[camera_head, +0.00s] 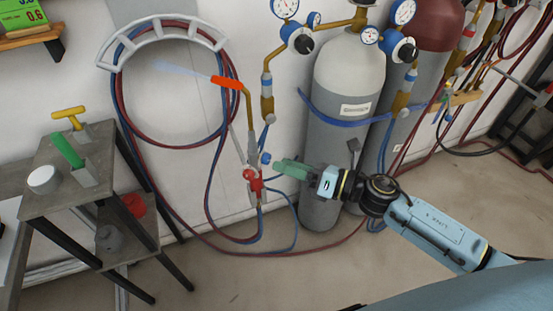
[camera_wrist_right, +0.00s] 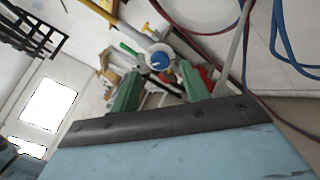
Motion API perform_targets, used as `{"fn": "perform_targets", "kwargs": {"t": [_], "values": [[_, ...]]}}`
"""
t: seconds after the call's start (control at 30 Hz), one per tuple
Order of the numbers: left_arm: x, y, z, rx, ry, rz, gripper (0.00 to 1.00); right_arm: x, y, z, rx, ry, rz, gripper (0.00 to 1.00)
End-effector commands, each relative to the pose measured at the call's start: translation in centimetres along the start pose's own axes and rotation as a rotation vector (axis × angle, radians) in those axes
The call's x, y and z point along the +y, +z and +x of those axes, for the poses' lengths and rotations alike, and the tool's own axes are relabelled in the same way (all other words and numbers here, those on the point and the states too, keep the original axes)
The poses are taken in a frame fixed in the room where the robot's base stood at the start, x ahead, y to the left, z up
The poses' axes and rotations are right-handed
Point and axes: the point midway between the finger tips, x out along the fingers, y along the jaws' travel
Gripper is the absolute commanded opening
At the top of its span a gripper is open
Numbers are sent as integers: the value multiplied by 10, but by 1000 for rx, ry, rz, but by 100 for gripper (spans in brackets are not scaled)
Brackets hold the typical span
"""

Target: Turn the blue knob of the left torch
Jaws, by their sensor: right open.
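The left torch (camera_head: 252,130) hangs against the white wall, with a brass neck and an orange tip piece (camera_head: 227,82). Its small blue knob (camera_head: 266,158) sits low on the right side, just above a red knob (camera_head: 253,180). My right gripper (camera_head: 277,164) comes in from the right, its green fingers close to the blue knob. In the right wrist view the blue knob (camera_wrist_right: 159,60) faces the camera, around the gap between the open fingertips (camera_wrist_right: 158,72). I cannot tell whether the fingers touch it. My left gripper is not in view.
A pale bluish streak (camera_head: 182,69) leaves the torch tip. Red and blue hoses (camera_head: 118,110) loop from a wall rack (camera_head: 160,33). A grey cylinder (camera_head: 345,85) stands behind my right gripper. A small table (camera_head: 60,190) is at left.

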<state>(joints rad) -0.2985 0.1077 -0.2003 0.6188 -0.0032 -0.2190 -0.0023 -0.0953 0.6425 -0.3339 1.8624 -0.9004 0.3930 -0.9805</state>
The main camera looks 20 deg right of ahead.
Motion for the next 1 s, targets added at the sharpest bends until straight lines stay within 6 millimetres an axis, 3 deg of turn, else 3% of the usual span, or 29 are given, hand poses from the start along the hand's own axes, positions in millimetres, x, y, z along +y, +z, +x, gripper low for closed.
{"fn": "perform_targets", "kwargs": {"t": [0.2,0.6,0.93,1.0], "values": [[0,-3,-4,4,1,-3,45,0,1,26,-1,1,1,46],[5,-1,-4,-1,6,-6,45,0,0,32,1,-1,0,46],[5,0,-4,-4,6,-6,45,0,0,32,0,-1,1,3],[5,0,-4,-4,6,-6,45,0,0,32,0,-1,1,1]]}}
